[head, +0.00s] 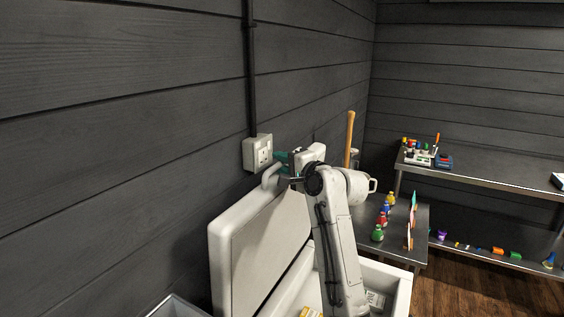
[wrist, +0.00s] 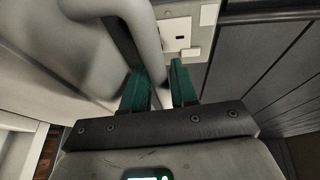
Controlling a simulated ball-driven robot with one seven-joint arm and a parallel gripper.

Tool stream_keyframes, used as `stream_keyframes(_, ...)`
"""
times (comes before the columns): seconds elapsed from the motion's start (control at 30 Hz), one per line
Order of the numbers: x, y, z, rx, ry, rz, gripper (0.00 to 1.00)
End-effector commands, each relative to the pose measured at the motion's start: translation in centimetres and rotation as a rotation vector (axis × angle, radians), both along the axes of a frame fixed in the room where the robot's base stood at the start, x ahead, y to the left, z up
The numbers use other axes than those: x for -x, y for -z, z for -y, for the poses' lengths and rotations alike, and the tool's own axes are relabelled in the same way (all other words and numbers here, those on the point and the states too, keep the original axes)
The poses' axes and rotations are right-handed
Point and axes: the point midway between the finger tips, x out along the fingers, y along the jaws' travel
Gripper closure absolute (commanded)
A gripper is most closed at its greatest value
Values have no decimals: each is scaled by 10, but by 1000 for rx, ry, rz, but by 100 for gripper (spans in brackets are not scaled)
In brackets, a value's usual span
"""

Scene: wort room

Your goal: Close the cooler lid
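The white cooler (head: 402,290) stands against the wall at the bottom of the head view, partly hidden by my arm. Its lid (head: 225,258) is raised, standing up near the wall. A white handle (head: 270,176) sticks up from the lid's top edge; it also looms close in the wrist view (wrist: 143,28). My gripper (head: 281,157) is at the top of the lid, beside the handle.
A wall socket box (head: 257,152) sits right behind my gripper, with a dark conduit (head: 250,70) above. A small metal table (head: 420,222) with coloured bottles (head: 378,233) and a long metal shelf (head: 500,172) stand to the right. Wooden floor (head: 460,290) is clear at lower right.

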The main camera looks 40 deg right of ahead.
Motion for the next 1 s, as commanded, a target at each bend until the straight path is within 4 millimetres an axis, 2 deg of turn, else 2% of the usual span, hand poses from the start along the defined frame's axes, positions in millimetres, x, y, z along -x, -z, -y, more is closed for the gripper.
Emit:
stream_keyframes(0.27,-1,1,0,0,0,-1,73)
stream_keyframes(0.57,-1,1,0,0,0,-1,100)
stream_keyframes(1.0,-1,2,1,-1,0,-2,100)
